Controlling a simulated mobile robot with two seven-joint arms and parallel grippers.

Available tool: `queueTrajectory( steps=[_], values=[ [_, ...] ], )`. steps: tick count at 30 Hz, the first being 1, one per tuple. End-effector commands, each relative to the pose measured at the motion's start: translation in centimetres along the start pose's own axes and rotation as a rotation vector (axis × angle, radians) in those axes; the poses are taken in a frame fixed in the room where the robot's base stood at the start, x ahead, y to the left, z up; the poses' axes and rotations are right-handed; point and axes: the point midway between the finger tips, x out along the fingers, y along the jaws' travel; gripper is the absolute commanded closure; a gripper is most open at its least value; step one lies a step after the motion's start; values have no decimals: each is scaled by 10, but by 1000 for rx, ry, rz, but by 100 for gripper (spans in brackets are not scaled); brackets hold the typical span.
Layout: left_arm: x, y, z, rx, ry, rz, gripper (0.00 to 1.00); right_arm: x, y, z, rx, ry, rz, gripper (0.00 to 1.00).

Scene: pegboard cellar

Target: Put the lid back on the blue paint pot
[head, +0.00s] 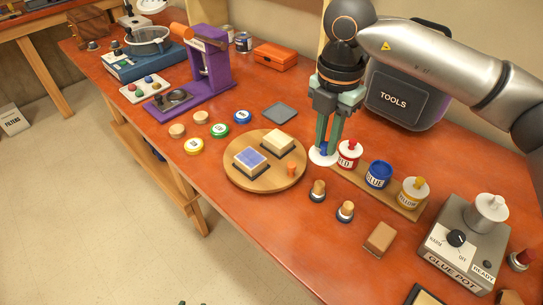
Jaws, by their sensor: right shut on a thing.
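The blue paint pot (378,175) stands uncovered between the red pot (348,154) and the yellow pot (412,192) on a wooden strip (398,204). Both neighbours wear white lids with coloured knobs. My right gripper (324,147) points down, shut on the blue knob of a white round lid (318,158). The lid is left of the red pot; whether it touches the table is unclear. Small dark tips at the bottom edge may be my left gripper (191,303); too little shows to tell its state.
A round wooden board (238,178) with two blocks lies left of the lid. Two stampers (318,190) and a tan block (380,238) lie in front of the pots. A glue pot unit (462,240) stands right, a tools case (405,95) behind.

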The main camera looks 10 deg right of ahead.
Motion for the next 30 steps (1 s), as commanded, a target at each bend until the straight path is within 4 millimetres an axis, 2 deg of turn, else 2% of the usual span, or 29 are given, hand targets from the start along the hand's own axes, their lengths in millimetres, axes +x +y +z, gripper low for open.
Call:
queueTrajectory(
  steps=[1, 6, 9, 12, 20, 30],
  values=[
    [-7, 1, -8, 0, 0, 0, 48, -2, -11, 24, 11, 3, -2, 100],
    [-15, 1, -16, 0, 0, 0, 48, 5, -44, 83, 0, 2, -1, 100],
    [-18, 2, -20, 0, 0, 0, 48, 9, -60, 105, -8, 1, 1, 100],
    [-20, 2, -21, 0, 0, 0, 48, 11, -71, 119, -14, 1, 1, 100],
    [-17, 1, -19, 0, 0, 0, 48, 18, -79, 127, -20, 0, 3, 100],
    [-3, 0, -3, 0, 0, 0, 48, 46, -78, 126, -20, 1, 3, 100]
  ],
)
